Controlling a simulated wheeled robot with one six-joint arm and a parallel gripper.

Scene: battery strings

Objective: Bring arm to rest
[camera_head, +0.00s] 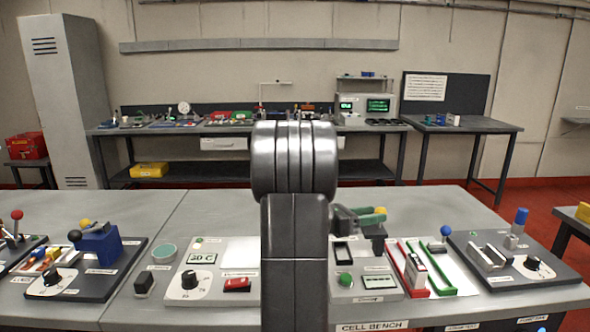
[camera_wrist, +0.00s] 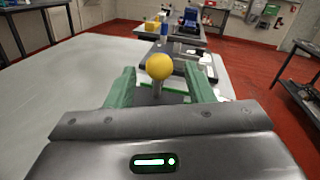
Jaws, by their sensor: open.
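My gripper (camera_wrist: 163,84) has two green fingers standing well apart, with a yellow ball knob (camera_wrist: 159,66) on a short stem showing between them in the wrist view. I cannot tell from there whether the fingers touch it. In the head view my gripper (camera_head: 370,217) is partly hidden behind my own dark arm, which fills the middle of the picture.
Beside my gripper are red and green rails (camera_head: 416,268) and a right panel (camera_head: 512,262) with a blue-topped post. A blue block (camera_head: 98,243) stands on the left panel. The bench's back strip looks mostly clear. A back workbench (camera_head: 215,128) stands along the wall.

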